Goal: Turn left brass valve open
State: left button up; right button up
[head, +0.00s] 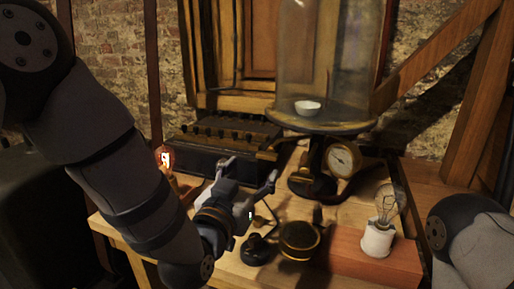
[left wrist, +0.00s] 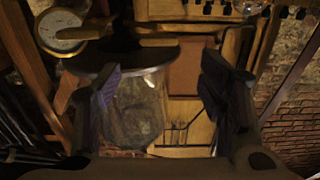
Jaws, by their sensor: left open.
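A small brass piece that looks like the left brass valve (head: 284,143) sticks out to the left under the round plate of the glass jar stand. In the left wrist view, which is upside down, it seems to be the brass bar (left wrist: 158,42) beside the plate edge. Its exact turn angle is hard to tell. My left gripper (head: 249,172) is open and empty, below and left of this valve, with its fingers spread toward the stand. In the left wrist view both fingers (left wrist: 163,85) are apart with nothing between them touching. My right gripper is out of view.
The stand holds a glass bell jar (head: 325,65) over a white bowl (head: 307,108), with a dial gauge (head: 342,159) below. A dark battery box (head: 225,138) stands behind my gripper. A glowing lamp (head: 165,159) is at left, a clear bulb (head: 386,203) at right.

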aim_at(266, 158)
pick_arm(q)
jog(key=x, duration=0.3)
jog(key=b+x, duration=0.1)
jog(key=x, duration=0.2)
jog(key=f+x, duration=0.1)
jog(key=x, duration=0.2)
jog(key=shift+d, duration=0.2)
jog(key=shift+w+d+r, duration=0.15)
jog(key=shift+w+r, duration=0.15)
jog(key=shift+w, duration=0.25)
jog(key=c, duration=1.2)
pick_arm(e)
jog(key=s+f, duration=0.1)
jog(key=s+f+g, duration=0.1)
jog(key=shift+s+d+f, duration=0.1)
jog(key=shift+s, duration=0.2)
